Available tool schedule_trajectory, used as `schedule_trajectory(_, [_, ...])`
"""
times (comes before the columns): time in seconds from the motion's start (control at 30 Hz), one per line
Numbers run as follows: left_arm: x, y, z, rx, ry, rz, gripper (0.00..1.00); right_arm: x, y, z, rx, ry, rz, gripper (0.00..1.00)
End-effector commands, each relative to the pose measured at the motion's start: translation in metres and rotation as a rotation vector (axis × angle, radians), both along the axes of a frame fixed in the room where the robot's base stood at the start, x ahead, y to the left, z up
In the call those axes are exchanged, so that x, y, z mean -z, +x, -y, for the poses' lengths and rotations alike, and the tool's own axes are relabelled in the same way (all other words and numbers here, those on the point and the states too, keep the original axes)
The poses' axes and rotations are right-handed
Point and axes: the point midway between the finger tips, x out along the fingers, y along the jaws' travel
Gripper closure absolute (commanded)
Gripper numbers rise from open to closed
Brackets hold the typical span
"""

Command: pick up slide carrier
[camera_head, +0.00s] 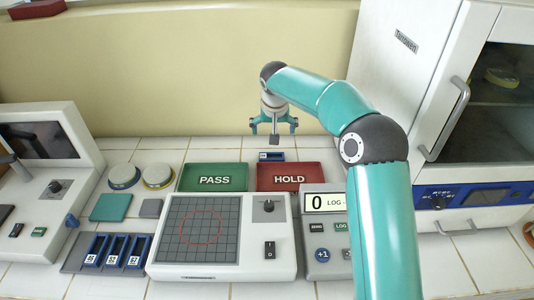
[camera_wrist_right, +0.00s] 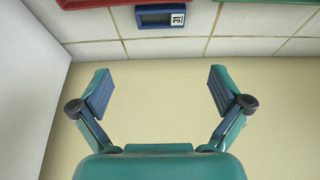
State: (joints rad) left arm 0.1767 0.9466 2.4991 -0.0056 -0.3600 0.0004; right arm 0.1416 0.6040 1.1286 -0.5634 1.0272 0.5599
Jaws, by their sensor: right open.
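A small blue slide carrier (camera_head: 271,155) with a white label sits on the tiled counter just behind the red HOLD tray. It also shows in the right wrist view (camera_wrist_right: 161,17), at the top edge, with its label reading 31. My right gripper (camera_head: 273,122) is open and empty, above and behind this carrier near the back wall. In the wrist view the carrier lies beyond the spread fingers (camera_wrist_right: 160,85), not between them. More blue carriers (camera_head: 113,251) stand in a dark rack (camera_head: 75,253) at the lower left. My left gripper is not in view.
The green PASS tray (camera_head: 213,177) and red HOLD tray (camera_head: 291,177) lie in front of the carrier. A gridded viewer (camera_head: 198,272) and a counter (camera_head: 323,268) stand nearer. A white incubator (camera_head: 405,75) stands right. Bare tiles surround the carrier.

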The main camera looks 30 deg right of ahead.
Motion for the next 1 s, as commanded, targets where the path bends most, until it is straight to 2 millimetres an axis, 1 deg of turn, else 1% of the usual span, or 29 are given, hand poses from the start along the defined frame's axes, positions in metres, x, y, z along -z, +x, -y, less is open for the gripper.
schedule_trajectory(0.03, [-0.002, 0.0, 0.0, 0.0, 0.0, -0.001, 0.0, 0.009, 0.002, 0.002, 0.001, 0.001, -0.005, 0.0])
schedule_trajectory(0.2, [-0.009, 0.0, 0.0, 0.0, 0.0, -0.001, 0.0, 0.044, 0.016, 0.007, -0.003, 0.003, -0.007, 0.0])
schedule_trajectory(0.3, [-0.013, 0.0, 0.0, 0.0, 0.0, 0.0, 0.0, 0.063, 0.024, 0.01, -0.005, 0.002, -0.005, 0.0])
schedule_trajectory(0.4, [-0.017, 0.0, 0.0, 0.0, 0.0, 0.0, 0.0, 0.078, 0.03, 0.011, -0.009, 0.001, -0.003, 0.0])
schedule_trajectory(0.5, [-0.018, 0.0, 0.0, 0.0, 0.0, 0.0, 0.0, 0.087, 0.034, 0.012, -0.01, 0.0, -0.002, 0.0])
schedule_trajectory(0.63, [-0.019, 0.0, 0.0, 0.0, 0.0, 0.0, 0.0, 0.094, 0.037, 0.012, -0.012, 0.001, -0.002, 0.0])
schedule_trajectory(0.73, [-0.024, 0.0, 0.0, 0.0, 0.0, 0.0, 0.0, 0.101, 0.038, 0.012, -0.014, 0.001, -0.004, 0.0])
schedule_trajectory(0.9, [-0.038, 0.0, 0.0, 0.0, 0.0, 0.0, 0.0, 0.124, 0.041, 0.013, -0.014, 0.002, -0.006, 0.0])
schedule_trajectory(1.0, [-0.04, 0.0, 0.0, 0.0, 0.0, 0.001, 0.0, 0.136, 0.046, 0.016, -0.013, 0.001, -0.003, 0.0])
